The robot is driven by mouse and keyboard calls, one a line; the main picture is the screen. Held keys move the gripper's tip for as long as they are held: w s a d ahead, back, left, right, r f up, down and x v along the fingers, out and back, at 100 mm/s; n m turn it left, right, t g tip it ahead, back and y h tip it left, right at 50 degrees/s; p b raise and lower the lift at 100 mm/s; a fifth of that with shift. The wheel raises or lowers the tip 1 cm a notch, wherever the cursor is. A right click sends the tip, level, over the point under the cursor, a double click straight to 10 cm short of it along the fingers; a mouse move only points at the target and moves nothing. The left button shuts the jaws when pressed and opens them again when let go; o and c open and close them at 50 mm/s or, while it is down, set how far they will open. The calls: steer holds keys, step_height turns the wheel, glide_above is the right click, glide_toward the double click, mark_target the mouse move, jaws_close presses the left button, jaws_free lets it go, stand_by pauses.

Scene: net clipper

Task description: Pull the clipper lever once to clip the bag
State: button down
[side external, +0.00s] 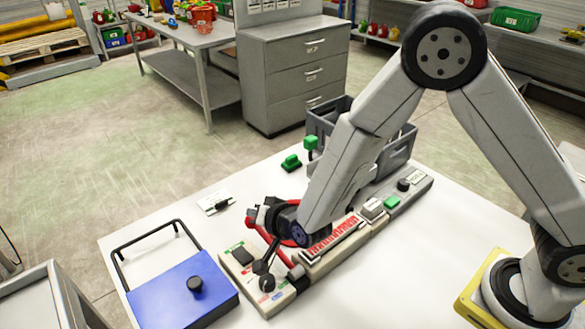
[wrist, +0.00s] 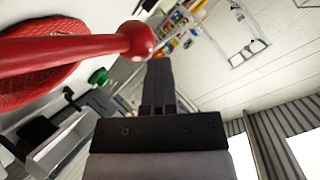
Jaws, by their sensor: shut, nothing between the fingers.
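The clipper (side external: 325,245) is a long, low, pale machine lying diagonally on the white table. My gripper (side external: 264,268) is low over its near left end, fingers shut and empty. In the wrist view the closed dark fingers (wrist: 158,75) show at the centre. A red rod with a rounded end (wrist: 140,40) is close in front, just above and left of the fingertips; it looks like the lever, but I cannot tell for sure. Red mesh (wrist: 30,62), likely the net bag, lies behind it. I cannot tell if the fingers touch the rod. My wrist hides part of the clipper in the side view.
A blue box with a black handle (side external: 180,295) stands at the near left. A grey crate (side external: 400,150) is behind my arm. Green blocks (side external: 291,163) and a small white card (side external: 213,200) lie at the back. The table front right of the clipper is clear.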

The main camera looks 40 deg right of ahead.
mark_target(263, 232)
steer(key=shift+w+f, duration=0.25)
steer(key=shift+f, duration=0.65)
stand_by(1.8)
steer(key=shift+s+r, duration=0.1)
steer(key=shift+r, duration=0.1)
steer(key=shift+s+r, duration=0.2)
steer(key=shift+r, duration=0.5)
steer(key=shift+s+r, duration=0.25)
steer(key=shift+r, duration=0.5)
steer(key=shift+s+r, duration=0.2)
steer(key=shift+r, duration=0.5)
steer(key=shift+r, duration=0.15)
steer(key=shift+s+r, duration=0.25)
steer(key=shift+r, duration=0.5)
steer(key=shift+s+r, duration=0.2)
steer(key=shift+r, duration=0.55)
steer(key=shift+s+r, duration=0.25)
steer(key=shift+r, duration=0.5)
steer(key=s+d+f+n+g+h, duration=0.1)
steer(key=s+d+n+g, duration=0.6)
steer(key=s+d, duration=0.9)
steer(key=d+g, duration=0.2)
steer(key=shift+s+d+f+n+g, duration=0.2)
steer(key=shift+d+f+n+g, duration=0.15)
steer(key=shift+f+n+g, duration=0.05)
